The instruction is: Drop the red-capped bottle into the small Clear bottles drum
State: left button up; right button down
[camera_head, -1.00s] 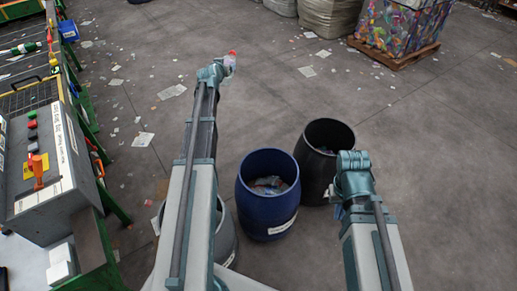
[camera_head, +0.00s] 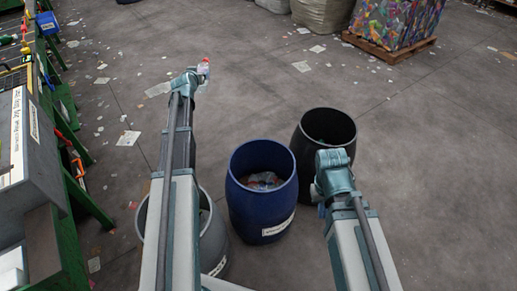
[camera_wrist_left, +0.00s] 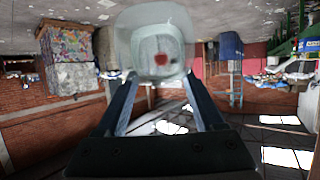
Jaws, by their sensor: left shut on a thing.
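The red-capped bottle (camera_head: 203,68) is in my left gripper (camera_head: 195,76), held out over open floor beyond the drums. In the left wrist view the clear bottle (camera_wrist_left: 150,30) fills the space between the fingers, and a red spot shows through it. My right gripper (camera_head: 334,166) is beside the black drum (camera_head: 326,150); its fingers are hidden. A blue drum (camera_head: 260,208) with clear and coloured items inside stands between my arms. A grey drum (camera_head: 213,250) is partly hidden behind my left arm. The drum labels are too small to read.
The belt frame (camera_head: 62,130) and a grey control box (camera_head: 25,165) run along the left. A bale on a pallet (camera_head: 390,42) and big sacks (camera_head: 325,12) stand at the back. Scraps of litter lie on the floor, which is otherwise open in the middle and right.

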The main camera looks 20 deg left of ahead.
pick_arm(q)
jog(key=shift+d+f+b, duration=0.1)
jog(key=shift+f+b, duration=0.2)
jog(key=shift+f, duration=0.25)
jog(key=s+d+f+m+h+b, duration=0.2)
jog(key=d+f+h+b, duration=0.1)
jog(key=d+f+b, duration=1)
jog(key=s+d+f+m+h+b, duration=0.2)
jog(key=d+f+m+b, duration=0.1)
jog(key=d+f+b, duration=0.9)
jog(key=shift+d+f+h+b, duration=0.35)
jog(key=shift+d+f+h, duration=0.05)
jog(key=shift+d, duration=0.4)
notch_tip(320, 180, down, 6)
jog(key=b, duration=0.6)
jog(key=o, duration=1.3)
